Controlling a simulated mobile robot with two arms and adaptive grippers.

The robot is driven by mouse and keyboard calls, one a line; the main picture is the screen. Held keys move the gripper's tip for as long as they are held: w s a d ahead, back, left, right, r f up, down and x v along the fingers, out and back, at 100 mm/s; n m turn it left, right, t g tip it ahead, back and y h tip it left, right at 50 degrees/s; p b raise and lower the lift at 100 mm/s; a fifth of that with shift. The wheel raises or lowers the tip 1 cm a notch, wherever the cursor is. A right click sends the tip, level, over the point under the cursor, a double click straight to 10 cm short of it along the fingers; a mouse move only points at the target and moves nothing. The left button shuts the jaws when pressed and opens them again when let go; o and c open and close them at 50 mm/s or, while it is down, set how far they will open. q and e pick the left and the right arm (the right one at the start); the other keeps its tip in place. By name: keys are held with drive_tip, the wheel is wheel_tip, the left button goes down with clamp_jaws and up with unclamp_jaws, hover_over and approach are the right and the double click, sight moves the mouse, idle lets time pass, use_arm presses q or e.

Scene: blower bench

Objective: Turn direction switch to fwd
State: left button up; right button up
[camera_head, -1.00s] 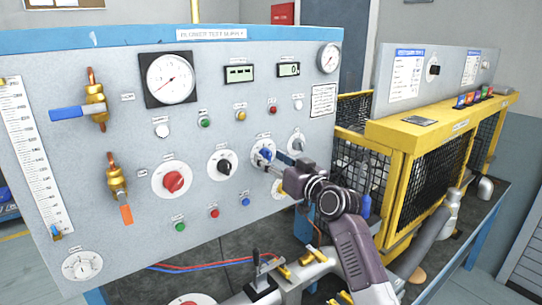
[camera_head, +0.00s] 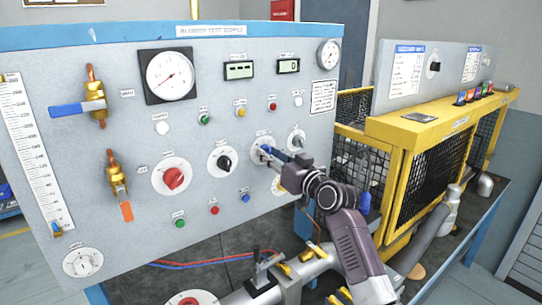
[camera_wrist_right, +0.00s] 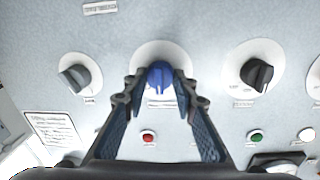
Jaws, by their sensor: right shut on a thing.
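The blue switch knob (camera_wrist_right: 159,76) sits on a white round plate (camera_wrist_right: 161,54) on the grey panel. In the right wrist view, the two fingers of my right gripper (camera_wrist_right: 160,88) close on the knob from both sides at their tips. In the head view, my right gripper (camera_head: 270,153) reaches the blue knob from the right, and its fingers partly cover the knob. The label under the knob is too small to read. My left gripper is not in view.
A black knob (camera_head: 224,162) is left of the blue one, and a grey knob (camera_head: 297,142) is right of it. A red knob (camera_head: 172,178) is farther left. A yellow mesh guard (camera_head: 430,160) stands to the right. Pipework lies below my right arm.

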drive_tip(key=shift+f+n+y+b, duration=0.15)
drive_tip(key=shift+n+y+b, duration=0.15)
drive_tip(key=shift+n+b, duration=4.3)
drive_tip(key=o, duration=1.2)
drive_tip(key=shift+c, duration=0.2)
